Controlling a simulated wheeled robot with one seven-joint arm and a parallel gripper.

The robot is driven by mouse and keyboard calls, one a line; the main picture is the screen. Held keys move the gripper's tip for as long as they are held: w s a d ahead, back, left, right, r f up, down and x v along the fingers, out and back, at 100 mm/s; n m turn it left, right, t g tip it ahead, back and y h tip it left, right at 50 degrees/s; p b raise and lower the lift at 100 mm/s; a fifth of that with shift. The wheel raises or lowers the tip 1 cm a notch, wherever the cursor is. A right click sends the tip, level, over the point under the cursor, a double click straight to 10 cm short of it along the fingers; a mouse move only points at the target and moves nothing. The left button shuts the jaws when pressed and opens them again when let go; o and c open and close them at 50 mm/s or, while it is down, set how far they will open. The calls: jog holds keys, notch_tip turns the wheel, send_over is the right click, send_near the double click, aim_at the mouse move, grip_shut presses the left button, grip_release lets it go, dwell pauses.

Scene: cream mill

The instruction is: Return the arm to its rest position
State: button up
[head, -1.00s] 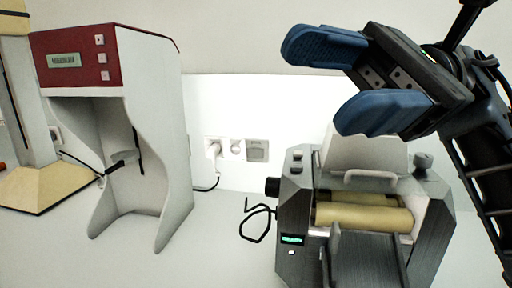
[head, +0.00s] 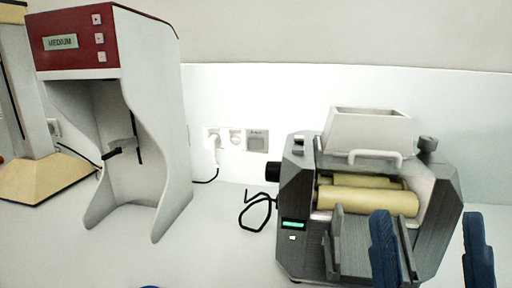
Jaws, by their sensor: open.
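My gripper (head: 431,250) is at the lower right of the head view, with its two blue fingers spread apart and nothing between them. The left finger covers part of the mill's front tray. I cannot tell the gap in depth between fingers and mill.
A red and white machine (head: 75,40) with a "MEDIUM" display stands at the left. A beige stand (head: 35,180) is at the far left. Wall sockets (head: 236,138) hold a plug. The white counter (head: 215,255) between the machines is clear except for a black cable.

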jog(key=s+d+f+m+g+h+b, duration=0.15)
jog(key=s+f+m+h, duration=0.25)
jog(key=f+m+h, duration=0.45)
jog(key=s+d+f+m+g+h, duration=0.3)
jog(key=s+f+m+h, duration=0.1)
jog(key=f+m+h, duration=0.4)
jog(key=s+d+f+m+g+b, duration=0.1)
jog(key=s+f+m+g, duration=0.1)
jog(key=s+f+g, duration=0.2)
jog(key=s+d+f+m+g+y, duration=0.1)
jog(key=s+f+g, duration=0.3)
jog(key=s+f, duration=0.4)
jog(key=s+d+m, duration=0.1)
jog(key=s, duration=0.1)
jog(key=shift+s+d+b, duration=0.3)
jog(key=shift+b, duration=0.05)
